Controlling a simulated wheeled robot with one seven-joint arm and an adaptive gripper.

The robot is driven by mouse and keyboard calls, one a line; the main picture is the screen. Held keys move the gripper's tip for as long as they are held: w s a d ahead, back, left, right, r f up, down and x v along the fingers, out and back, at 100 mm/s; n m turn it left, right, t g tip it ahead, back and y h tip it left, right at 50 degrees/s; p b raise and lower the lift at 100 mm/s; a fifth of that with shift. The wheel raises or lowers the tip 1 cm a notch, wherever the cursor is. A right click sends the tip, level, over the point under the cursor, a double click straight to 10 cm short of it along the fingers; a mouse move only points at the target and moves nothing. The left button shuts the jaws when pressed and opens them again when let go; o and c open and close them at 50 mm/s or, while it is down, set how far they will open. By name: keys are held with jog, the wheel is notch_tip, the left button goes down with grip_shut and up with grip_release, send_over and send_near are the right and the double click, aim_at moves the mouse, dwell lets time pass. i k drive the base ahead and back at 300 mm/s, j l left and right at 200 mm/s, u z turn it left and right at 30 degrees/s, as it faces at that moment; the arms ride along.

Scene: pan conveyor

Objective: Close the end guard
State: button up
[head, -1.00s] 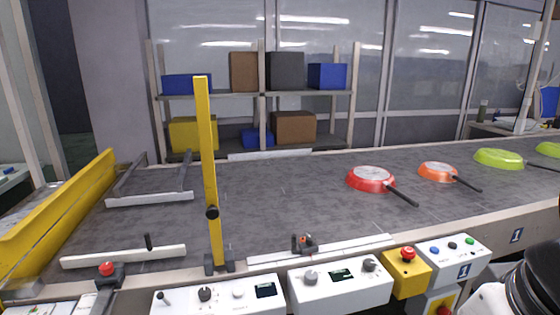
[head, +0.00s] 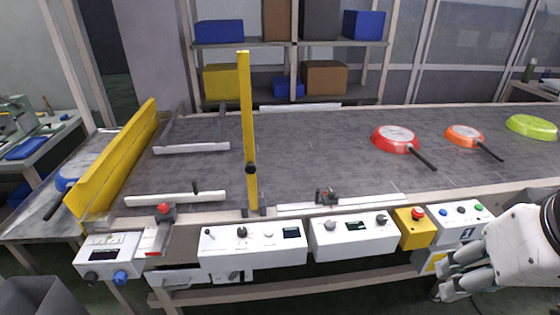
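A yellow upright bar (head: 248,130) stands at the conveyor's front edge, hinged in a small dark bracket at its foot, with a dark knob low on it. A long yellow panel (head: 118,160) runs across the conveyor's left end, standing tilted. I cannot tell for certain which of the two is the end guard. My gripper (head: 447,275) is at the lower right in front of the conveyor, well apart from both. Its grey fingers point left, look spread, and hold nothing.
Red (head: 396,139), orange (head: 465,136) and green (head: 530,127) pans lie on the grey belt (head: 310,150) at right. A blue pan (head: 66,180) is partly hidden behind the yellow panel. Control boxes (head: 252,246) line the front edge. A grey bin (head: 40,298) stands lower left.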

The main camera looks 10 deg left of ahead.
aim_at(78, 200)
jog(key=j+u, duration=0.1)
jog(key=j, duration=0.8)
jog(key=j+u, duration=0.15)
jog(key=j, duration=0.7)
jog(key=j+u, duration=0.1)
jog(key=j, duration=0.8)
jog(key=i+j+u, duration=0.1)
jog(key=j, duration=0.75)
